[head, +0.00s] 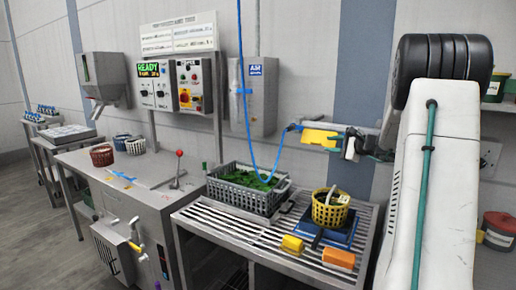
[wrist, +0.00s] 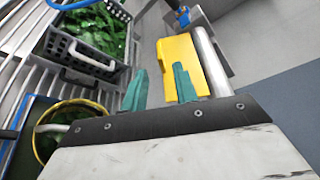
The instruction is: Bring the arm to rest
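My gripper (head: 352,146) is raised at the right of the head view, above the slatted table and near the wall. In the wrist view its two teal fingers (wrist: 160,76) stand apart with nothing held between them. A yellow block-shaped thing (head: 318,138) is just left of the gripper in the head view. In the wrist view the yellow thing (wrist: 180,60) lies beyond the fingers, beside a silver cylinder (wrist: 212,60). I cannot tell whether the gripper touches it. My white arm stands at the right.
The slatted table (head: 225,228) bears a grey crate of greens (head: 240,198), a yellow basket (head: 329,213) on a blue scale (head: 318,237), a yellow block (head: 292,244) and an orange block (head: 339,259).

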